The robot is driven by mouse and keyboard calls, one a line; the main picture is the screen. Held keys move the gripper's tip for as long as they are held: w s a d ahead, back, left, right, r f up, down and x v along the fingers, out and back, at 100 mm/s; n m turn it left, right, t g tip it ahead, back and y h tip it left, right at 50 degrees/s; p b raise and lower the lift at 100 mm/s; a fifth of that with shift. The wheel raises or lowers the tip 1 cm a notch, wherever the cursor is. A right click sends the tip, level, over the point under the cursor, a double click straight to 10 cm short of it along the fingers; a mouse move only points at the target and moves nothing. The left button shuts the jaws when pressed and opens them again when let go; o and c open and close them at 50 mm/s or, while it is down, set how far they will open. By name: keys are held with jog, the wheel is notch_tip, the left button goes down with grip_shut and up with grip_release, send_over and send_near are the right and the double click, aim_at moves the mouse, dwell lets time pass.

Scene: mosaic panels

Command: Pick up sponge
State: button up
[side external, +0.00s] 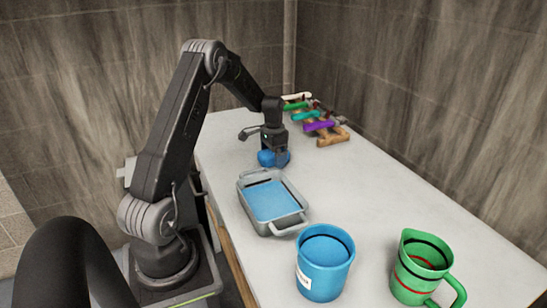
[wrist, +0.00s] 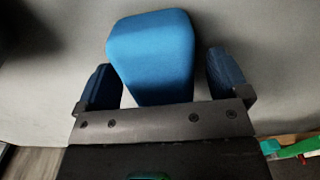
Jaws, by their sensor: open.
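The blue sponge (wrist: 152,50) lies on the light table in the wrist view, between the two fingers of my gripper (wrist: 165,85). A small gap shows on each side between the sponge and the fingers. In the side external view the blue sponge (side external: 266,158) shows partly, low under my gripper (side external: 274,155) on the far part of the table. My gripper is open and reaches down around the sponge. The sponge's far side is hidden by the gripper in the side external view.
A grey tray (side external: 245,190) with blue contents stands nearer on the table (side external: 365,190). A blue mug (side external: 323,265) and a green jug (side external: 412,285) stand at the front. A wooden rack (side external: 333,136) with several coloured items stands behind, right of my gripper.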

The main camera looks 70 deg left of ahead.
aim_at(269, 150)
jog(key=shift+f, duration=0.25)
jog(key=shift+c, duration=0.4)
jog(key=c, duration=0.9)
jog(key=shift+r, duration=0.55)
jog(key=r, duration=0.1)
jog(key=s+r, duration=0.1)
jog(key=r, duration=0.2)
jog(key=shift+s+a, duration=0.15)
jog(key=shift+a, duration=0.15)
jog(key=s+a+r, duration=0.3)
jog(key=s+r, duration=0.3)
jog(key=s, duration=0.3)
jog(key=shift+s+a, duration=0.25)
jog(key=shift+s, duration=0.1)
